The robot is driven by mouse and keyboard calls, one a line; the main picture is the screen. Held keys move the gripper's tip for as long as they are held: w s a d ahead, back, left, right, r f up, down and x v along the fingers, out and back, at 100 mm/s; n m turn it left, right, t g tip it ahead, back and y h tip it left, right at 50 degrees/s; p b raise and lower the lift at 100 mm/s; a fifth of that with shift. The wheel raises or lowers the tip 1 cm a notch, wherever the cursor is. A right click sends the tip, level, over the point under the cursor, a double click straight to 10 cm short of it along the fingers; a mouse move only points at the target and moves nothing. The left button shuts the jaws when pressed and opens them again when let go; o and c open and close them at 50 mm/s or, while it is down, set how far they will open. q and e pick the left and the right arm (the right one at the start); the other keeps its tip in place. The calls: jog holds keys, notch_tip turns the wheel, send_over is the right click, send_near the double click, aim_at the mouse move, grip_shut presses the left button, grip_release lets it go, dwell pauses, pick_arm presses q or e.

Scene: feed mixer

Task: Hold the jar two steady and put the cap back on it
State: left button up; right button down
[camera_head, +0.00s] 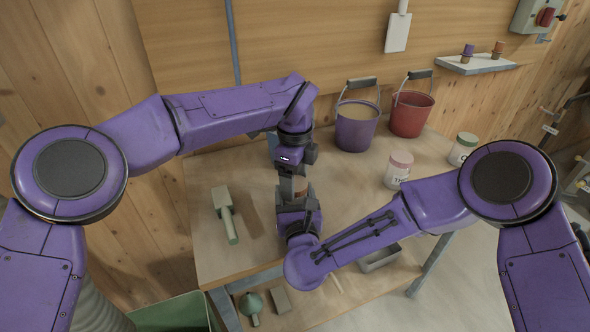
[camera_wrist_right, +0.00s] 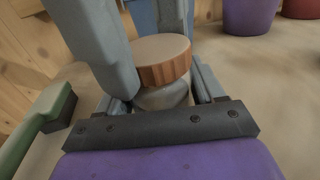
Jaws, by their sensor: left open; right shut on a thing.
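The jar (camera_wrist_right: 162,97), a pale round body, stands upright in the right wrist view, mostly hidden by grippers. A brown ribbed cap (camera_wrist_right: 165,70) with a flat tan top sits over its mouth; I cannot tell how tightly it is seated. In the head view a small brownish part of the jar and cap (camera_head: 300,187) shows between my grippers. My right gripper (camera_head: 297,203) is shut around the jar body, low down. My left gripper (camera_head: 288,172) is open just above; its grey fingers (camera_wrist_right: 97,45) are beside and behind the cap.
A green-handled brush-like tool (camera_head: 228,222) lies left on the table. A purple bucket (camera_head: 356,132), a red bucket (camera_head: 409,118), a pink-lidded jar (camera_head: 398,172) and a green-lidded jar (camera_head: 462,150) stand behind and right. A metal tray (camera_head: 381,259) is at front right.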

pick_arm(q)
jog(key=c, duration=0.9)
jog(key=m, duration=2.2)
jog(key=shift+w+m, duration=0.1)
jog(key=shift+m, duration=0.2)
jog(key=o, duration=1.2)
jog(key=shift+o, duration=0.2)
notch_tip(320, 180, up, 12)
